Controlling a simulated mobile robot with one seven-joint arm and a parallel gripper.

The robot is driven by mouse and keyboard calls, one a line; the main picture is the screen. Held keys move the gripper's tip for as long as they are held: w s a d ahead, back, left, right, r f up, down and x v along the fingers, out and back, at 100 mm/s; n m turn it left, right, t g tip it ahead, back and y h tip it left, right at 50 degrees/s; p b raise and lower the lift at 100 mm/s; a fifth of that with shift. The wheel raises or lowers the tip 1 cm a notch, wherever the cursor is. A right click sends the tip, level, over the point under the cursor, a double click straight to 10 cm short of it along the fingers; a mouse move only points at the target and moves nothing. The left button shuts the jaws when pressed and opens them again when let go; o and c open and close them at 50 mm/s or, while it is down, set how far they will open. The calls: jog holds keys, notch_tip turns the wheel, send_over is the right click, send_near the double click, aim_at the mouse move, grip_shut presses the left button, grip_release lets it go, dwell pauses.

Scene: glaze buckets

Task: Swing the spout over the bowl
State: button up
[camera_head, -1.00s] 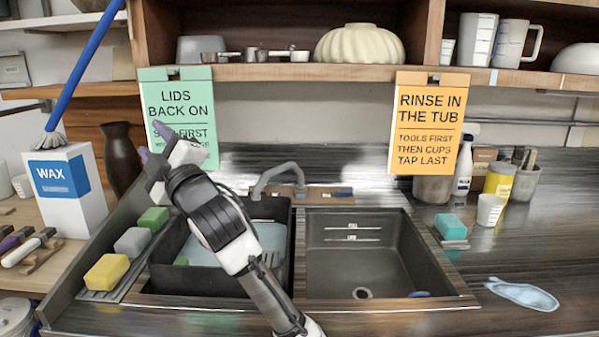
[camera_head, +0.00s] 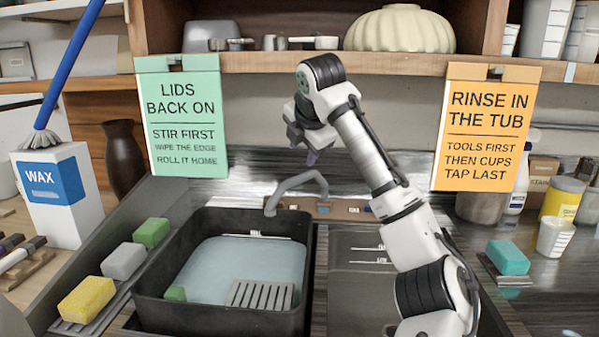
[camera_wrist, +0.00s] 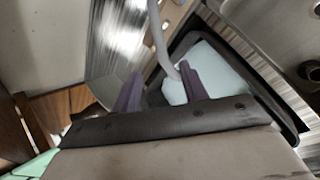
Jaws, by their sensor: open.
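My arm hides much of that bowl. My gripper (camera_head: 312,155) is open, above and just behind the spout's bend, pointing down. In the wrist view, the purple fingers (camera_wrist: 160,88) are apart. The spout (camera_wrist: 157,35) passes close to the right finger there; I cannot tell whether it lies between the fingers.
The black tub (camera_head: 157,292) at left holds pale water, a grate and a green block. Several sponges (camera_head: 123,261) line its left side. Hanging signs (camera_head: 181,110) and (camera_head: 487,125) flank my arm under the shelf (camera_head: 240,68). A teal sponge (camera_head: 508,257) sits at right.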

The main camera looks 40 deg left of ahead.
aim_at(296, 179)
jog(key=p+x, duration=0.2)
jog(key=x, duration=1.1)
jog(key=shift+w+a+f, duration=0.15)
jog(key=shift+f, duration=0.1)
grip_shut()
